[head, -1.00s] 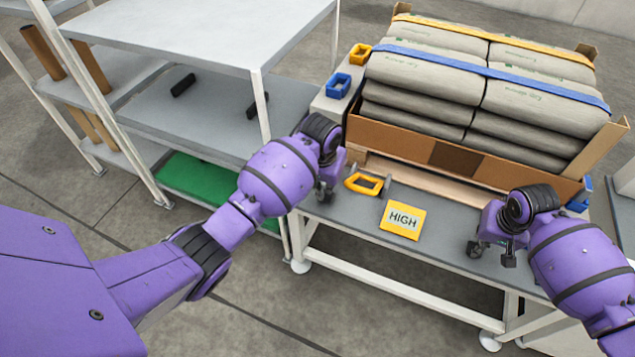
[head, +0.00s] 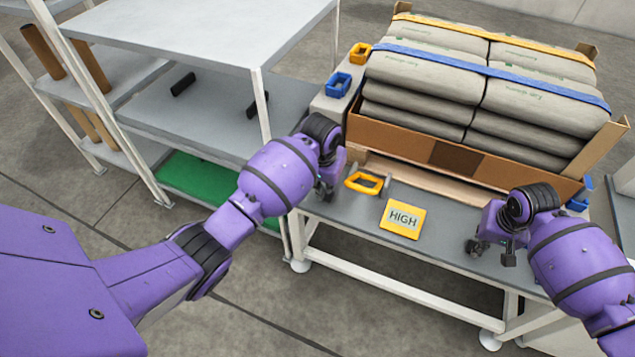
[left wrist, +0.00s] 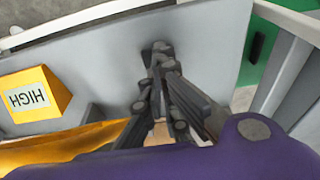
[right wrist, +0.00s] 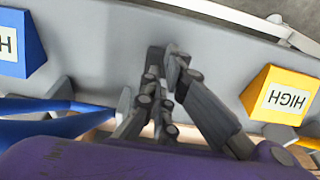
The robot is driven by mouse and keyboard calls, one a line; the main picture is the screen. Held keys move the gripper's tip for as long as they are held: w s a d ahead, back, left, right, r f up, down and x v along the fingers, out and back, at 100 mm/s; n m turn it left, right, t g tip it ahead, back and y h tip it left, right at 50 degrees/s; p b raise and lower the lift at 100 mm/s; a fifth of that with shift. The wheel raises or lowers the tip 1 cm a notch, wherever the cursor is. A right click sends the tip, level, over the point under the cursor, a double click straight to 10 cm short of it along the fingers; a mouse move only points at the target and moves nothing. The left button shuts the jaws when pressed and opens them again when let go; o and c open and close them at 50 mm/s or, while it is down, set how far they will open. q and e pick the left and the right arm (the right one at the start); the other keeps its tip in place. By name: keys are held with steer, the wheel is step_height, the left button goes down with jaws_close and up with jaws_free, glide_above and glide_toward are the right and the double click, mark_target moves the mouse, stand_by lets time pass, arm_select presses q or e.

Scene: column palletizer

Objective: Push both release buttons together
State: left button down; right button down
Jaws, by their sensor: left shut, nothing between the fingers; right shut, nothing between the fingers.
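I cannot make out either release button in these views. My left gripper (head: 326,190) is shut and empty at the left front of the grey bench (head: 345,208), left of a yellow handle (head: 364,183). In the left wrist view its fingertips (left wrist: 158,58) are together over the grey surface. My right gripper (head: 492,250) is over the bench's right part, right of the yellow HIGH sign (head: 402,218). In the right wrist view its fingers (right wrist: 168,62) are close together with nothing between them. The fingers hide what lies directly beneath them.
Stacked grey sacks (head: 425,77) with a blue strap (head: 490,70) and a yellow strap fill a cardboard tray (head: 400,138) behind. A shelf rack (head: 200,35) stands left. A blue sign (right wrist: 22,45) shows in the right wrist view. Bench between the grippers holds the HIGH sign.

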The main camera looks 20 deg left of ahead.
mark_target(327, 195)
arm_select(q)
steer(key=shift+f, duration=0.6)
stand_by(0.5)
steer(key=shift+r, duration=0.3)
steer(key=shift+f, duration=0.6)
arm_select(e)
steer(key=shift+s+f, duration=0.1)
steer(key=shift+f, duration=0.55)
stand_by(1.9)
